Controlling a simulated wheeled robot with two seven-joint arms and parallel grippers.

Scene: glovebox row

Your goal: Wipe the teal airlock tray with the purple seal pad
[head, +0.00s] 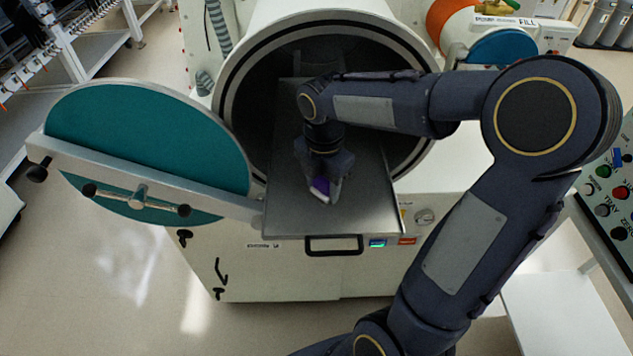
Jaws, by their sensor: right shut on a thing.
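The airlock with the teal round door (150,140) stands open, the door swung out to the left. Its grey metal tray (290,215) extends out of the round opening toward me, with a black handle (334,246) at its front. My right gripper (323,186) is over the middle of the tray, pointing down, shut on the purple seal pad (320,186). My left gripper is not in view.
The airlock's round rim (233,120) surrounds the tray's back part. An orange cylinder with a blue round door (500,48) stands at the back right. A control panel (610,190) with coloured buttons is at the right edge. Open floor lies at the lower left.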

